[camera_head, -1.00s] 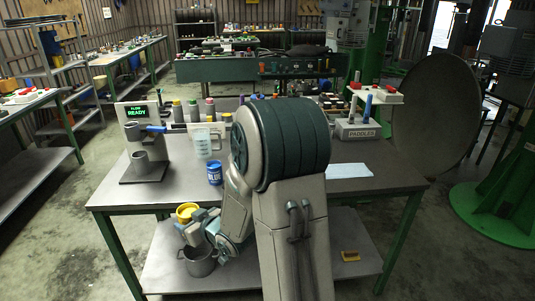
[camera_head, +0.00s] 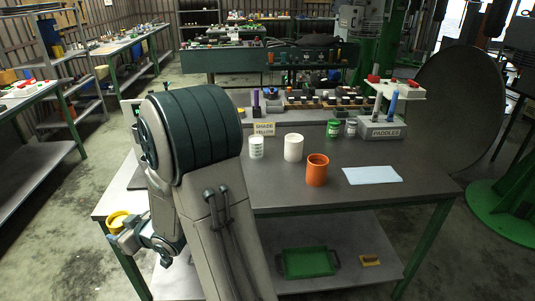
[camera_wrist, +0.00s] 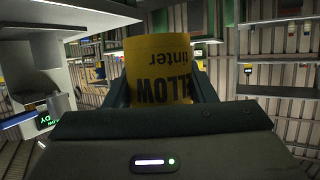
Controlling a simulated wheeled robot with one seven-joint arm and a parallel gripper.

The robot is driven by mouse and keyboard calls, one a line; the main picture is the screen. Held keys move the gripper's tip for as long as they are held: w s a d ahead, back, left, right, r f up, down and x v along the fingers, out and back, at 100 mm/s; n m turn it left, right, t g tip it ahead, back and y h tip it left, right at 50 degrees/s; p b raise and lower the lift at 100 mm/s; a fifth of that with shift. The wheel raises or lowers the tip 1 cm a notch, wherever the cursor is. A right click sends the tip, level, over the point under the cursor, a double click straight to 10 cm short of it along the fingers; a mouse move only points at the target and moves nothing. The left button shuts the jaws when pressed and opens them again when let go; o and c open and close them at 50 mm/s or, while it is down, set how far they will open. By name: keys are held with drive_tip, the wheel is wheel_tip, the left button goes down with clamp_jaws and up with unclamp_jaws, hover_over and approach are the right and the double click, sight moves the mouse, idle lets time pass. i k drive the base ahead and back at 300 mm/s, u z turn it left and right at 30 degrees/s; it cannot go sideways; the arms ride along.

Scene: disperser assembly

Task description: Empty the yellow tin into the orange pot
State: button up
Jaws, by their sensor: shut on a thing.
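The yellow tin (camera_head: 119,221) is held by my gripper (camera_head: 128,240) at the left, beside the table's front left corner and clear of the tabletop. In the wrist view the tin (camera_wrist: 158,70) sits between the two fingers, and its printed label reads upside down. Its contents are not visible. The orange pot (camera_head: 317,171) stands upright on the table near the front edge, right of my arm and well apart from the tin.
A white cup (camera_head: 293,148) and a white labelled container (camera_head: 256,147) stand left of the pot. Green (camera_head: 333,129) and grey tins are behind. A blue sheet (camera_head: 372,175) lies to the right, before the paddles block (camera_head: 380,130). My arm hides the table's left part.

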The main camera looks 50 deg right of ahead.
sight(317, 170)
drive_tip(key=z, duration=0.15)
drive_tip(key=i, duration=0.5)
drive_tip(key=z, duration=0.9)
drive_tip(key=i, duration=0.5)
drive_tip(key=z, duration=0.55)
